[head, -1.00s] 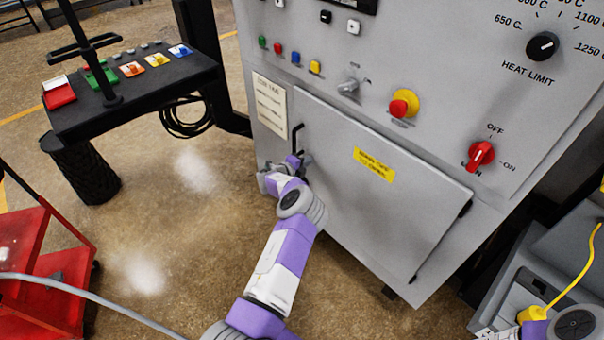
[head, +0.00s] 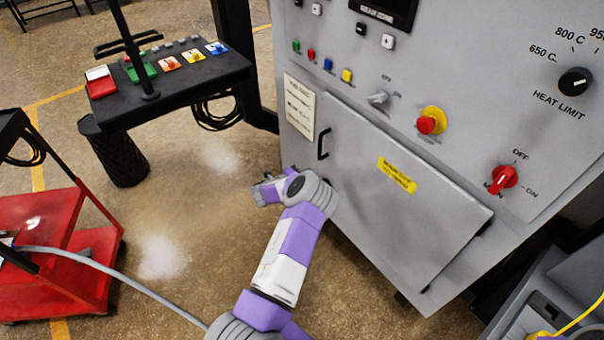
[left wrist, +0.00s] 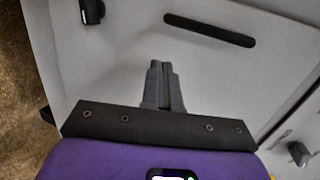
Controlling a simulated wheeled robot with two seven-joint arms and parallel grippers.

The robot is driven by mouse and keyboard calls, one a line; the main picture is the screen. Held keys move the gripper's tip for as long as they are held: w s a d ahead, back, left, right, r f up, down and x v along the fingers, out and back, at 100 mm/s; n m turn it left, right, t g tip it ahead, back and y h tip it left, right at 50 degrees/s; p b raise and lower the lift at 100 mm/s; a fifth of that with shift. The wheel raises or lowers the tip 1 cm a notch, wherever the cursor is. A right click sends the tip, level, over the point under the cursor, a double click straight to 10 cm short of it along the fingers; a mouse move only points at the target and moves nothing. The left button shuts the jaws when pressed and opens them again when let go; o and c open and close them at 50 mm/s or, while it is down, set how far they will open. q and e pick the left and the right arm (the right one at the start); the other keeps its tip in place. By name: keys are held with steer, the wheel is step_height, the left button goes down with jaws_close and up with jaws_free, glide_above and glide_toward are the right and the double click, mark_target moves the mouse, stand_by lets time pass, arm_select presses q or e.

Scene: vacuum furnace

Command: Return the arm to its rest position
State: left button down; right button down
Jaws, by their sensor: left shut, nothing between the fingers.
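My left arm reaches up the middle of the head view towards the grey furnace cabinet (head: 385,130). My left gripper (head: 262,192) is at the left side of the cabinet, below and left of the black door handle (head: 322,143). It is apart from the handle. In the left wrist view, the gripper's two grey fingers (left wrist: 160,78) are together with nothing between them, in front of a pale grey panel (left wrist: 120,50). A dark bar (left wrist: 210,30) shows beyond the fingertips. My right gripper is not in view.
The lower cabinet door (head: 395,200) looks shut. Above it are a red-and-yellow button (head: 430,121), a red switch (head: 503,178) and a heat limit dial (head: 575,81). A black stand (head: 180,85) and a red cart (head: 60,265) are left. Floor between them is clear.

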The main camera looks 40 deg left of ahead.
arm_select(q)
steer(key=shift+v, duration=1)
steer(key=shift+f, duration=0.1)
steer(key=s+d+f+n+g+y, duration=0.3)
steer(key=s+d+f+n+g, duration=0.4)
steer(key=s+d+f+n, duration=0.85)
steer(key=s+d+r+n+g+h, duration=0.2)
steer(key=s+d+n+g, duration=0.1)
steer(key=s+d, duration=0.4)
steer(key=s+d+r+n+g+h, duration=0.2)
steer(key=s+d, duration=0.4)
steer(key=d, duration=0.7)
steer(key=shift+s+d+r+n+g+h, duration=0.35)
steer(key=shift+n+g+h, duration=0.25)
steer(key=shift+n+g, duration=0.35)
steer(key=shift+a+f, duration=0.1)
